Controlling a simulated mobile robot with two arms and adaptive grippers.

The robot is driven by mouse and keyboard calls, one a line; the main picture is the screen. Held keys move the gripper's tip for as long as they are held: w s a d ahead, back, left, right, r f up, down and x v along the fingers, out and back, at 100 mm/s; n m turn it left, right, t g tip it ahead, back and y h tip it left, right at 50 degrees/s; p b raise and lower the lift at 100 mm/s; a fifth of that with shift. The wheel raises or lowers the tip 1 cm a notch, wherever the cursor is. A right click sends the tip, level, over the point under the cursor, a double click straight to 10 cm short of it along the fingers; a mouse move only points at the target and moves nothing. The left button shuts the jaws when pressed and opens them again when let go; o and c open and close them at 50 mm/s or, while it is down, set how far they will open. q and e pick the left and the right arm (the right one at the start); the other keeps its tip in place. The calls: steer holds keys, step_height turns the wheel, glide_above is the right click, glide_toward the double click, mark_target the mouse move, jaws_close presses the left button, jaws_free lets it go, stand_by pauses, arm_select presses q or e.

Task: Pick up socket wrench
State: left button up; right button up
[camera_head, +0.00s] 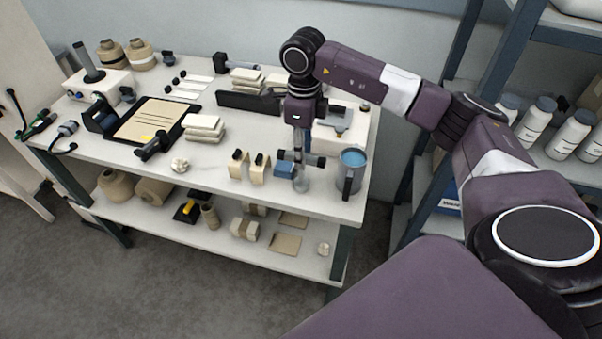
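My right arm comes in from the right and reaches over the worktable (215,172). My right gripper (300,165) points down near the table's front right part. It is small and partly blends with the grey pieces around it, so I cannot tell whether it is open or shut. A grey bar with dark ends (288,156) lies across the picture at the gripper. I cannot make out whether it is the socket wrench or part of the gripper. No other thing is clearly a socket wrench. My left gripper is not in view.
A grey mug-like container (352,174) with blue contents stands right of the gripper. A blue block (284,169) and tan pieces (238,166) are to its left. A clipboard (148,120) and a black tool (153,147) lie farther left. Shelves with white bottles (535,122) stand right.

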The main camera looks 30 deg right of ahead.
mark_target(301, 172)
steer(key=f, duration=0.1)
steer(key=f+p, duration=0.1)
steer(key=f, duration=0.1)
steer(key=shift+a+f, duration=0.25)
steer(key=shift+f, duration=0.05)
steer(key=shift+w+f, duration=0.2)
steer(key=shift+f, duration=0.2)
steer(key=shift+s, duration=0.15)
steer(key=shift+c, duration=1.8)
jaws_close()
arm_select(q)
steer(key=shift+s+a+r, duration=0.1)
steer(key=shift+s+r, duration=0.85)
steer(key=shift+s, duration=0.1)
arm_select(e)
steer(key=shift+r, duration=0.2)
